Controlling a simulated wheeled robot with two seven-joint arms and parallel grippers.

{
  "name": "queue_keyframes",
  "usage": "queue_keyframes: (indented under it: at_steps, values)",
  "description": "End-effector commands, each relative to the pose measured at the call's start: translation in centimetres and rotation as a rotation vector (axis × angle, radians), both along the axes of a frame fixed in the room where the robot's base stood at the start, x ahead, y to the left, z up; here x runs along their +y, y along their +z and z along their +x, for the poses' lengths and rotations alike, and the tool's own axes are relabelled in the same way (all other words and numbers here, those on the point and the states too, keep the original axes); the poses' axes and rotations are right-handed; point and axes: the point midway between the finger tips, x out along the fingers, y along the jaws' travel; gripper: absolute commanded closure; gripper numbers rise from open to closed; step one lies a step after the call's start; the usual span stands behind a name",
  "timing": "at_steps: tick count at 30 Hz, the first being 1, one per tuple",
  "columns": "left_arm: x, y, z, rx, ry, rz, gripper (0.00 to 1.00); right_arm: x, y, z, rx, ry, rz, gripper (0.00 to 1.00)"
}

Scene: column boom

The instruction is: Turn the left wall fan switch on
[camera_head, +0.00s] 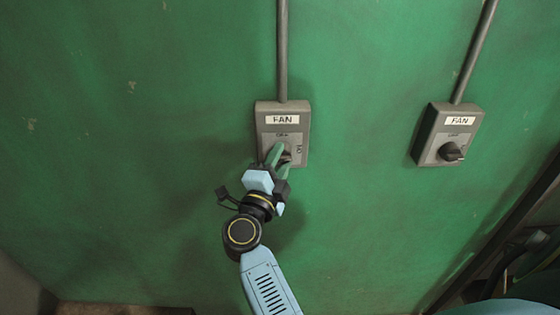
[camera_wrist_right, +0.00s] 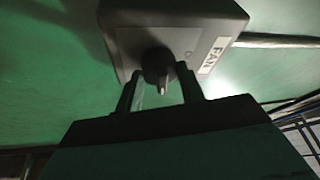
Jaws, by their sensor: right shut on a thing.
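The left wall fan switch is a grey box (camera_head: 296,111) with a white FAN label and a dark rotary knob. Small markings sit above and to the right of the knob, which is mostly hidden by my fingers in the head view. My right gripper (camera_head: 279,155) reaches up from below, its fingers at the knob. In the right wrist view, the knob (camera_wrist_right: 157,62) of the box (camera_wrist_right: 118,38) sits between the two fingers of my right gripper (camera_wrist_right: 160,88), shut on it. I cannot tell the knob's exact setting. My left gripper is out of view.
A second grey fan switch (camera_head: 433,133) with a dark knob is on the right of the same green wall (camera_head: 130,150). A conduit (camera_head: 282,50) rises from the left box, another (camera_head: 474,50) from the right one. Dark structures fill the lower right corner. The wall on the left is clear.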

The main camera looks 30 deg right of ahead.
Motion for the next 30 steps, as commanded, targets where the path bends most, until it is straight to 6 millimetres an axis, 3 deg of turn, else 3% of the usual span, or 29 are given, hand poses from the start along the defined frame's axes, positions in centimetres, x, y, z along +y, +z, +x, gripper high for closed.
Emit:
queue_keyframes:
  at_steps: [1, 2, 7, 22, 30]
  values:
    - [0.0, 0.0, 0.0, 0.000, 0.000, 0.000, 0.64, 0.0, -0.1, 0.0, 0.002, 0.001, 0.000, 0.84]
    - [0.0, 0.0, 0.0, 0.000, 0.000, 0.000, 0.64, 0.0, -0.1, 0.0, 0.002, 0.001, 0.000, 0.60]
    - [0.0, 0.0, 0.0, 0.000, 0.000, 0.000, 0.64, 0.0, -0.1, 0.0, 0.001, 0.002, 0.000, 0.40]
    - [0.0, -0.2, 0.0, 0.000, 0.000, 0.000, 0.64, 0.0, -0.1, 0.0, 0.013, 0.000, -0.022, 0.40]
    - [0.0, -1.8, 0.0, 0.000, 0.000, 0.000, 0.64, -0.2, -0.4, -0.1, 0.150, 0.001, -0.254, 0.40]
